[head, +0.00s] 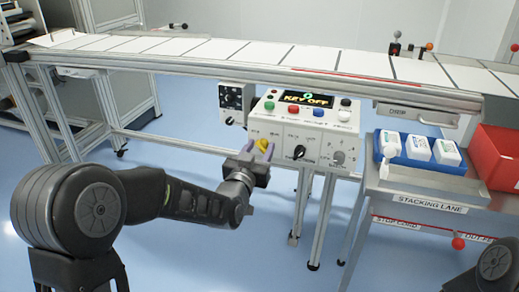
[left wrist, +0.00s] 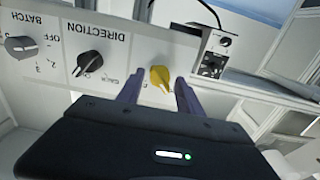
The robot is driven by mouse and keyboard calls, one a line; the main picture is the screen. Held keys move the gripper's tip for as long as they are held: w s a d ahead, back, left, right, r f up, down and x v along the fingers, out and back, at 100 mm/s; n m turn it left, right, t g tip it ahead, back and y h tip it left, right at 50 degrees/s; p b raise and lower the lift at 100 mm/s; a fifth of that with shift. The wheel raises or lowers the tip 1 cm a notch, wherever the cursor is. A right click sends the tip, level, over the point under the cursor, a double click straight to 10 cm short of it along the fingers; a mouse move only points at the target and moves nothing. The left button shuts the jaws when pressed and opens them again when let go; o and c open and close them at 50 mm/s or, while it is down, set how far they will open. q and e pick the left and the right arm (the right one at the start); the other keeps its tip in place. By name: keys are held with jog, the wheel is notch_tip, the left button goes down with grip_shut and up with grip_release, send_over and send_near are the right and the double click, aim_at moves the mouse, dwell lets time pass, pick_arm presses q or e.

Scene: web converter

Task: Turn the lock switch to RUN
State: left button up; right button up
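The yellow lock switch (head: 263,144) is on the front of the white control box (head: 310,127), at its left end. The display (head: 306,99) on top reads "KEY OFF". My left gripper (head: 260,153) is open in front of the switch. In the left wrist view, the yellow switch (left wrist: 161,77) shows between the two spread fingers of the left gripper (left wrist: 158,90), with a gap visible toward each finger. The lettering around the switch is mostly hidden by the fingers. My right gripper is out of view.
The conveyor (head: 200,50) runs behind. A blue tray (head: 404,158) and red bin (head: 498,155) stand right.

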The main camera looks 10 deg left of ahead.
pick_arm(q)
grip_shut()
jog(key=shift+m, duration=0.4)
jog(key=m, duration=0.2)
jog(key=shift+d+f+m+b, duration=0.1)
jog(key=shift+d+m+b, duration=0.05)
jog(key=shift+m+b, duration=0.2)
jog(key=m, duration=0.3)
jog(key=shift+m, duration=0.25)
jog(key=m, duration=0.5)
jog(key=shift+d+f, duration=0.1)
jog(key=shift+d, duration=0.05)
jog(key=m+p, duration=0.1)
jog(key=m, duration=0.5)
jog(key=shift+s+f+p, duration=0.1)
jog(key=shift+f+p, duration=0.05)
jog(key=shift+p, duration=0.15)
